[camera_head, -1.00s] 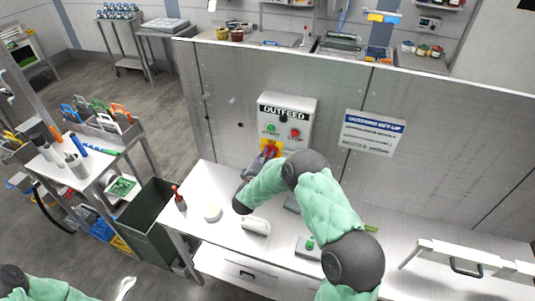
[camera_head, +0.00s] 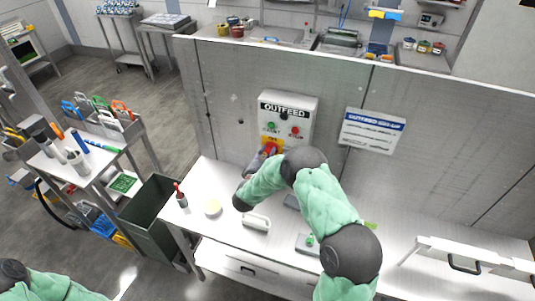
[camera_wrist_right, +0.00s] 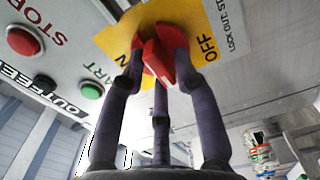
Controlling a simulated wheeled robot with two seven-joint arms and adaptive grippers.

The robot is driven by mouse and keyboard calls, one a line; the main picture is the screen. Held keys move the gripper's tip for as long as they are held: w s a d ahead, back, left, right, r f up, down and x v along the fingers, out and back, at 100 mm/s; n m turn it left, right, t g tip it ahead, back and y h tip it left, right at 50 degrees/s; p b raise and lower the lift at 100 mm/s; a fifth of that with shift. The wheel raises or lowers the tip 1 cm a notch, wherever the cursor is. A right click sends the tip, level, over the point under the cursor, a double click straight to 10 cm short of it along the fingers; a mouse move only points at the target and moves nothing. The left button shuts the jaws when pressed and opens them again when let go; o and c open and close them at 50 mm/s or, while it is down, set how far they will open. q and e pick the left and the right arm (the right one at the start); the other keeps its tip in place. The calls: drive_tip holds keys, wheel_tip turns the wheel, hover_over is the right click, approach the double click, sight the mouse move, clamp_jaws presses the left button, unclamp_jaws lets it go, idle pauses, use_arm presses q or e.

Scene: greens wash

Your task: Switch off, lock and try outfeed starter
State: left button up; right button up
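The grey outfeed starter box (camera_head: 303,113) is fixed to the upright panel, with a green START button (camera_wrist_right: 91,91) and a red STOP button (camera_wrist_right: 23,41). Below these is a yellow plate (camera_wrist_right: 118,40) marked OFF at its right, with a red rotary handle (camera_wrist_right: 158,62). My right gripper (camera_wrist_right: 160,66) has its dark fingers bent in on both sides of the handle and appears shut on it. In the head view my right gripper (camera_head: 262,160) partly covers the plate and handle. My left arm shows at the bottom left; its gripper is out of view. No padlock can be made out.
On the bench (camera_head: 225,232) stand a small red-topped item (camera_head: 180,195), a pale round disc (camera_head: 212,206), a white-handled block (camera_head: 256,222) and a box with a green button (camera_head: 309,241). A dark green bin (camera_head: 150,220) stands left of the bench. A notice (camera_head: 372,133) hangs right of the starter.

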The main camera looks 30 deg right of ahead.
idle(0.3)
drive_tip(key=v, duration=1.2)
drive_tip(key=shift+w, duration=0.1)
